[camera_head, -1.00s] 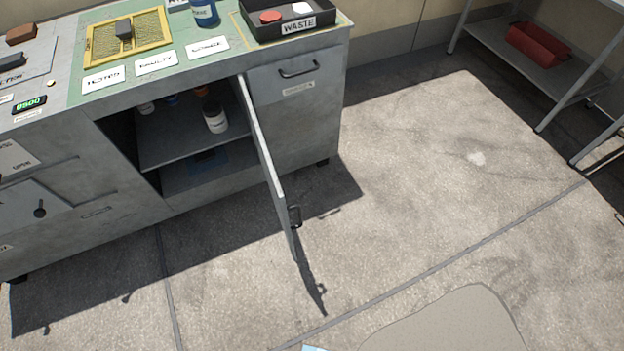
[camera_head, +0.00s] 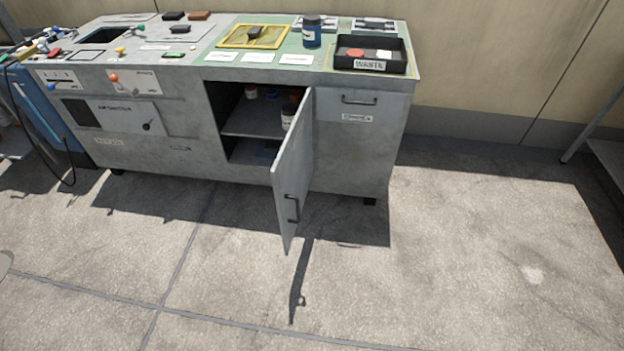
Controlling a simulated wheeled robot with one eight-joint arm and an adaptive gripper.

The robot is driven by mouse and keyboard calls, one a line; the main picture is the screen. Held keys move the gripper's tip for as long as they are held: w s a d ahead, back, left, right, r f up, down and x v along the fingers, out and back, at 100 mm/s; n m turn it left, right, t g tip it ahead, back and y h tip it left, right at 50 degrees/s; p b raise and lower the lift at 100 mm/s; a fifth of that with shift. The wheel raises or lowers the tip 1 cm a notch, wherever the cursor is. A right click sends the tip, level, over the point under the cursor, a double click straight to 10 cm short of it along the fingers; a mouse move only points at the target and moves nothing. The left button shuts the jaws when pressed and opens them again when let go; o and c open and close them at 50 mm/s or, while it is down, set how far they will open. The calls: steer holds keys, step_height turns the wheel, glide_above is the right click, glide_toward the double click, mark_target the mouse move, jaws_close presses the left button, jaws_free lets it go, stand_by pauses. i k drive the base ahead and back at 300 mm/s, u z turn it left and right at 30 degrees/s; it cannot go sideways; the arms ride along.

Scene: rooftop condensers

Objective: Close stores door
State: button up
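The stores door (camera_head: 293,170) is a grey panel on the front of the grey workbench cabinet (camera_head: 350,155). It stands wide open, swung out toward me, with a dark handle (camera_head: 291,208) on its face. Behind it, the open compartment shows a shelf (camera_head: 245,121) with several small bottles, among them a white one (camera_head: 288,117) partly hidden by the door. My gripper is not in view.
A closed drawer (camera_head: 375,104) is right of the compartment. A grey rack (camera_head: 610,150) stands at the right edge. The concrete floor in front is clear.

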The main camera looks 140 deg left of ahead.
mark_target(291, 173)
steer(key=u, duration=4.75)
steer(key=i, duration=1)
steer(key=u, duration=0.15)
steer(key=k, duration=0.15)
steer(key=z, duration=0.15)
